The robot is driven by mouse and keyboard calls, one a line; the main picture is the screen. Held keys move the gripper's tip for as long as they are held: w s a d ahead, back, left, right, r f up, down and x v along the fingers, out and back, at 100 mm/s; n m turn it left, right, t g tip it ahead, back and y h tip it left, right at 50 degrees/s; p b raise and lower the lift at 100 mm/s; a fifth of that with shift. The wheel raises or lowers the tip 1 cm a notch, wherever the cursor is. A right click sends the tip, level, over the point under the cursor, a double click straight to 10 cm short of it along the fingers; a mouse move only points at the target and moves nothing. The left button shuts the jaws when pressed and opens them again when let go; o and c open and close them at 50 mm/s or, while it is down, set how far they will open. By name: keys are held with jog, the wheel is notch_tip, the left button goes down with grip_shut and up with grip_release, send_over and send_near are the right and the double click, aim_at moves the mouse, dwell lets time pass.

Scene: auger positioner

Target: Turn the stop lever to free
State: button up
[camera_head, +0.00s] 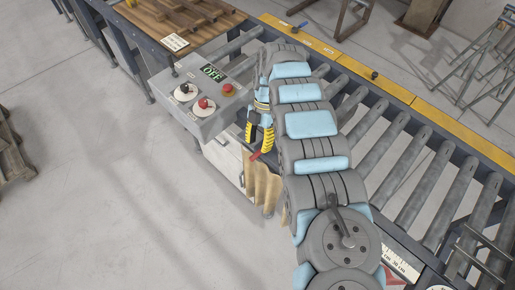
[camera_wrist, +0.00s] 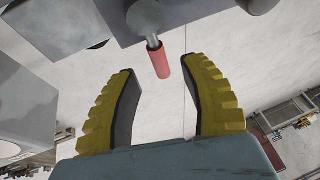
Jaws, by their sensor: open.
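The stop lever has a red cylindrical handle (camera_wrist: 161,62) on a grey metal stem and knob (camera_wrist: 148,18). Its red handle also shows in the head view (camera_head: 256,155), just below my fingertips, beside the roller conveyor. My gripper (camera_head: 259,143) has yellow ribbed fingers and points down at it. In the wrist view my gripper (camera_wrist: 160,68) is open, with the handle's end between the two fingertips in the picture. The handle appears clear of both fingers; I cannot tell its depth between them. The lever's position marking is not visible.
A grey control box (camera_head: 208,115) with a display reading OFF and red and dark knobs stands left of my gripper. The roller conveyor (camera_head: 410,165) runs along the right. A wooden-topped table (camera_head: 170,18) is at the back. The floor at left is open.

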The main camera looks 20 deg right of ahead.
jog(key=shift+v, duration=2.05)
